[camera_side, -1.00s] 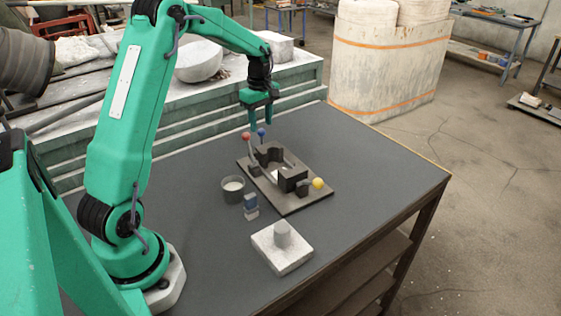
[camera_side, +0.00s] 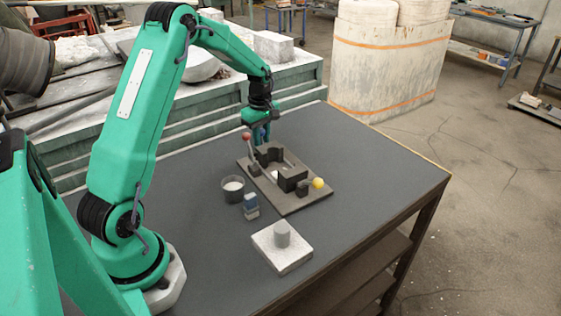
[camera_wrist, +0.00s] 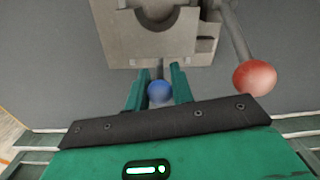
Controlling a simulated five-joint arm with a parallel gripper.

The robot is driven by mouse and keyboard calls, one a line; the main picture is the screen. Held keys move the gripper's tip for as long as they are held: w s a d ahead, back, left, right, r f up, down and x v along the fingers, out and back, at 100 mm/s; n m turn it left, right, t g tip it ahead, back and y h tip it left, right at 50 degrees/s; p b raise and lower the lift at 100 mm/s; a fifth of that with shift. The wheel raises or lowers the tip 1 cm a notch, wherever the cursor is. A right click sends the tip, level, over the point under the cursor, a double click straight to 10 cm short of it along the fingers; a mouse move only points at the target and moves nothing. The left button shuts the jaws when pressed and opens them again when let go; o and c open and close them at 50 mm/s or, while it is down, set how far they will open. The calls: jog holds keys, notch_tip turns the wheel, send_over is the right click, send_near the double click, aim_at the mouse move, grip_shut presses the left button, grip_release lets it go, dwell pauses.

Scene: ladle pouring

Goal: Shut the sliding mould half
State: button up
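The mould stands on a dark base plate (camera_side: 312,196) in the side view. Its rear half (camera_side: 268,155), with a curved hollow, is apart from the front block (camera_side: 292,179). The rear half's grey body also shows in the wrist view (camera_wrist: 125,45). A blue knob (camera_wrist: 160,92) on a short stem sticks out from this half. My gripper (camera_wrist: 159,68) is down at the blue knob, with one finger on each side of it. The fingers look open around the knob; contact is hard to tell. In the side view my gripper (camera_side: 261,130) partly hides the knob.
A red-knobbed lever (camera_wrist: 255,78) rises close beside the gripper. A yellow knob (camera_side: 318,183) is at the plate's front right. A dark cup (camera_side: 233,189), a small blue-grey piece (camera_side: 250,205) and a pale block with a stub (camera_side: 282,250) stand nearby. The table's right side is clear.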

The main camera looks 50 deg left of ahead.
grip_shut()
jog(key=shift+s+d, duration=0.15)
jog(key=shift+d, duration=1.95)
jog(key=shift+s+d, duration=0.15)
jog(key=shift+d, duration=1.95)
jog(key=o, duration=0.5)
grip_release()
jog(key=shift+o, duration=0.2)
jog(key=shift+a+r, duration=0.1)
jog(key=shift+r, duration=0.05)
notch_tip(320, 180, up, 8)
